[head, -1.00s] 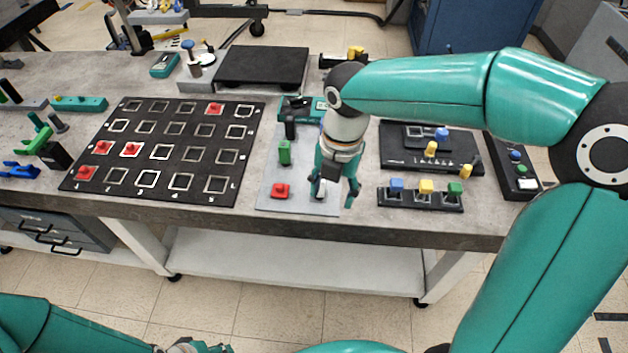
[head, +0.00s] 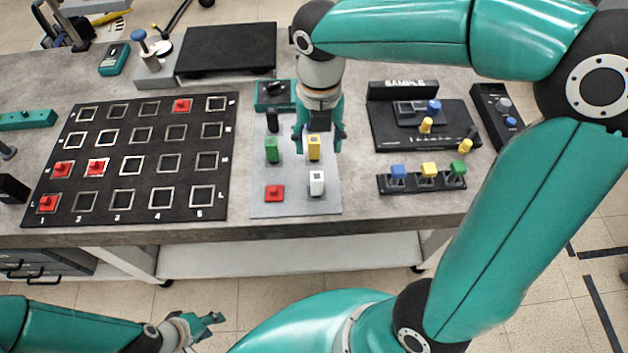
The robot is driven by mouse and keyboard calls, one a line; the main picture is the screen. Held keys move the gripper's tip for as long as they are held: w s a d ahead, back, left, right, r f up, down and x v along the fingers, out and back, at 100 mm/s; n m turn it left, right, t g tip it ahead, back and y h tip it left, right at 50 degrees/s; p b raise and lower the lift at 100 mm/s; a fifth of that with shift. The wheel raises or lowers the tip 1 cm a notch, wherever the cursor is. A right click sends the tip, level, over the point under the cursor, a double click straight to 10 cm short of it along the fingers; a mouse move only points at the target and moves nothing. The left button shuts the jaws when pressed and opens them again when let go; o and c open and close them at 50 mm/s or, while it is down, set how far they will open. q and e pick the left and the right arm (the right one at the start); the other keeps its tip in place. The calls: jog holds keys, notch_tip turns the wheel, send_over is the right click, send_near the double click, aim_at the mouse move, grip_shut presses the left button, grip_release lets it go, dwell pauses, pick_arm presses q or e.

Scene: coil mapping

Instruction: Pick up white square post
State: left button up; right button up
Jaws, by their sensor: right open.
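The white square post (head: 317,183) stands upright on the light grey plate (head: 294,203), at its front right. It is in full view and nothing holds it. My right gripper (head: 318,143) is open and points down, just behind the white post in the picture. Its fingers show on either side of a yellow post (head: 314,150); I cannot tell whether they touch it. My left gripper (head: 208,330) hangs low in front of the table, far from the posts; its opening is unclear.
A green post (head: 271,151), a black post (head: 272,122) and a red piece (head: 274,193) share the plate. A black grid board (head: 130,213) with several red pieces lies to the left. A black rack (head: 412,187) with blue, yellow and green knobs stands to the right.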

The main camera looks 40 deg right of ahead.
send_over(316, 176)
notch_tip(316, 176, down, 7)
jog(key=shift+d+r, duration=0.1)
jog(key=shift+r, duration=0.05)
jog(key=shift+f, duration=2.95)
grip_shut()
